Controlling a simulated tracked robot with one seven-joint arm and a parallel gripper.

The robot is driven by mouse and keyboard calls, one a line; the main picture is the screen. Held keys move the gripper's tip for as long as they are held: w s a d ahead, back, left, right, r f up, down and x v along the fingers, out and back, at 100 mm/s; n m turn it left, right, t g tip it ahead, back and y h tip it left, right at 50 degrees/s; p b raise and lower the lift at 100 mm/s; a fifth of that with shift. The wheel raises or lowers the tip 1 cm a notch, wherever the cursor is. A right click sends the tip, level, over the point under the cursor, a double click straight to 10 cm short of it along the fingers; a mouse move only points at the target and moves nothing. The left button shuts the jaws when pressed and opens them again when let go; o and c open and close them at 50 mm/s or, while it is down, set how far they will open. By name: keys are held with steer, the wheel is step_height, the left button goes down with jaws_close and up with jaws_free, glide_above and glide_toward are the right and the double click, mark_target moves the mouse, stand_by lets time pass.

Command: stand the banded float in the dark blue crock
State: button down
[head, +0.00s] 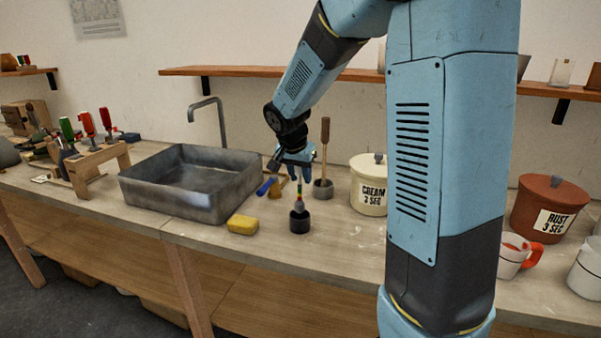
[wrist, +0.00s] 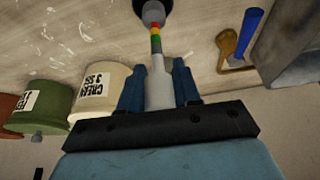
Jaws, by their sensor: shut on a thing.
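The banded float has a pale grey body (wrist: 158,88), a thin stem with green, yellow and red bands (head: 299,189) and a grey bulb (wrist: 153,14) at its lower end. My gripper (head: 299,176) is shut on the grey body, with one blue finger on each side in the wrist view (wrist: 159,90). The float hangs about upright, bulb down. A small dark crock (head: 299,224) stands on the bench directly below. The bulb is at the crock's mouth; I cannot tell how far inside it is. The crock is mostly cut off in the wrist view.
A cream jar (head: 369,190) is to the right. A yellow sponge (head: 242,224) and the grey sink (head: 160,195) are to the left. A blue-handled tool (head: 265,187) lies near the sink.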

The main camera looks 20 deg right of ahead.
mark_target(300, 190)
steer(key=shift+f, duration=0.1)
steer(key=shift+f, duration=2.65)
steer(key=c, duration=0.7)
jaws_free()
steer(key=v, duration=1.3)
steer(key=s+d+r+n+y, duration=0.1)
steer(key=s+n, duration=0.1)
steer(key=s, duration=0.6)
steer(key=s+d+r+n+t+y, duration=0.1)
steer(key=s+r+n, duration=0.1)
steer(key=s, duration=0.6)
steer(key=s+d+r+n+t, duration=0.1)
steer(key=s+n, duration=0.3)
steer(key=s, duration=0.5)
steer(key=shift+r+y, duration=0.3)
steer(key=shift+y, duration=0.1)
